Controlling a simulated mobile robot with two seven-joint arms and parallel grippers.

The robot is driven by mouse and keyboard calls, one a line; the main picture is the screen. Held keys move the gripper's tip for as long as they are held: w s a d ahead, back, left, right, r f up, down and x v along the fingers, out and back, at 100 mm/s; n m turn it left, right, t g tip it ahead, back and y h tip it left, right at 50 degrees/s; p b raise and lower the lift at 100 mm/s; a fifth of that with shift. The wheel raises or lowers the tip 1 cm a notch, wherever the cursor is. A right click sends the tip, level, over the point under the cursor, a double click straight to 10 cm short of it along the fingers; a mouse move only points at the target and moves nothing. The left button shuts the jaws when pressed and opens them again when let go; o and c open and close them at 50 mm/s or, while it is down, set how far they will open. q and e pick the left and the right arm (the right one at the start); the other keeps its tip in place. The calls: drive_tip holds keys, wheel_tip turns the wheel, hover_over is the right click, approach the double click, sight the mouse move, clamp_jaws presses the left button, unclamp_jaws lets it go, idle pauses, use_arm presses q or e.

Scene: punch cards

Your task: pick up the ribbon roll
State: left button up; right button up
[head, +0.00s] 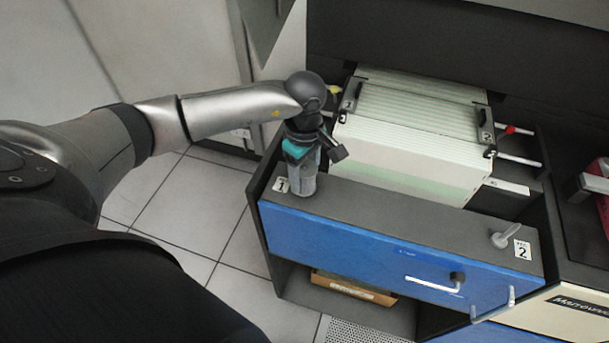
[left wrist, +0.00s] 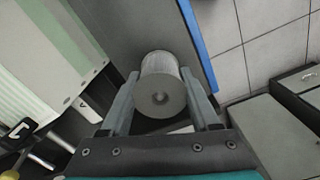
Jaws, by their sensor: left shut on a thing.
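The ribbon roll (left wrist: 162,88) is a grey cylinder with a dark round end and a small centre hole. In the left wrist view it sits between the two fingers of my left gripper (left wrist: 160,97), which are shut on it from both sides. In the head view my left gripper (head: 303,168) points down over the left end of the dark ledge behind the blue drawer front, beside the label 1. My right gripper is not in view.
The open drawer with the blue front (head: 365,245) holds a block of pale cards (head: 415,150) just right of the gripper. A grey knob (head: 505,237) stands by the label 2. A metal handle (head: 435,284) sticks out in front. Tiled floor (head: 190,215) is free at left.

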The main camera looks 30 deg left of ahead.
use_arm(q)
drive_tip(key=c, duration=0.6)
clamp_jaws()
drive_tip(key=shift+r, duration=0.15)
